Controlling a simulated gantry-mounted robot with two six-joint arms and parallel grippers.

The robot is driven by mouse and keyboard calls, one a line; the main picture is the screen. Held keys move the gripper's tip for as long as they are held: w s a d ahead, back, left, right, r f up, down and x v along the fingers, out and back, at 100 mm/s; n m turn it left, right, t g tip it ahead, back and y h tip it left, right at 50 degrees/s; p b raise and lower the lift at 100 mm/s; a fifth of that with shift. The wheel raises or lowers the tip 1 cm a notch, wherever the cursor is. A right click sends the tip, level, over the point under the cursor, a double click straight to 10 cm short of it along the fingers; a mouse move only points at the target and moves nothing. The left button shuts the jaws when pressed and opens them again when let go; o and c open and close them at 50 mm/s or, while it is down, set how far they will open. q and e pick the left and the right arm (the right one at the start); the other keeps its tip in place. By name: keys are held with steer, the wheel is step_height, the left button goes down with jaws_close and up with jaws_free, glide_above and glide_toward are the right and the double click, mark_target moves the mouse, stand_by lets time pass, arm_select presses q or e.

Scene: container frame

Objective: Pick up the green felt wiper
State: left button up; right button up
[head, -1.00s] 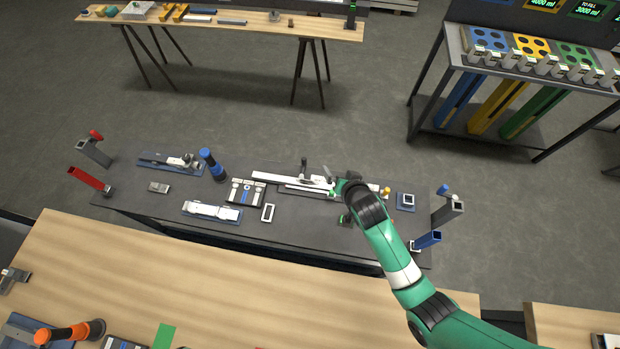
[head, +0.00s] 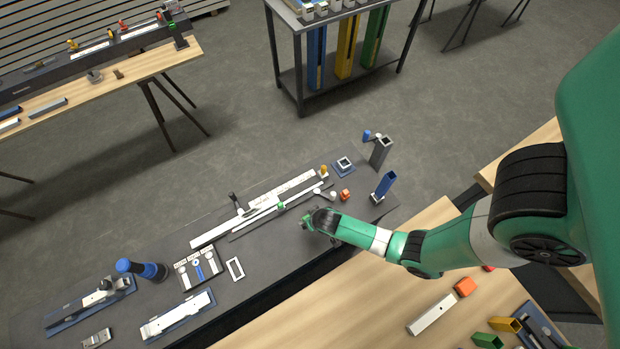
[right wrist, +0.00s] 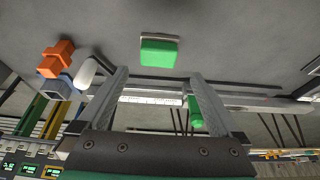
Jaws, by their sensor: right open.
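In the right wrist view, a green block with a thin grey-white edge (right wrist: 158,50), which looks like the felt wiper, lies on the dark table ahead of my fingers. My right gripper (right wrist: 158,82) is open and empty, its two fingers spread, with the block beyond the gap and roughly centred on it. In the head view my right gripper (head: 308,226) is low over the table's near side, beside the long rail, and seems to hide the block. A second, smaller green piece (head: 281,206) sits at the rail; a green piece also shows in the right wrist view (right wrist: 195,112). My left gripper is out of view.
The long rail (head: 265,217) and a white ruler-like strip (head: 210,232) lie just beyond the gripper. An orange knob-like piece (head: 345,195) and a blue square tube (head: 385,184) stand to its right. A wooden table (head: 375,290) is on the near side.

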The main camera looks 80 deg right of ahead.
steer(key=shift+x, duration=0.8)
steer(key=b+x, duration=0.3)
steer(key=x, duration=0.1)
steer(key=shift+s+a+f+b, duration=0.1)
steer(key=shift+s+f+b, duration=0.05)
steer(key=shift+s+b, duration=0.25)
steer(key=shift+w+f, duration=0.25)
steer(key=shift+f, duration=0.2)
steer(key=c, duration=1.3)
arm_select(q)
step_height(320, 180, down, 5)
arm_select(e)
steer(key=shift+r, duration=0.2)
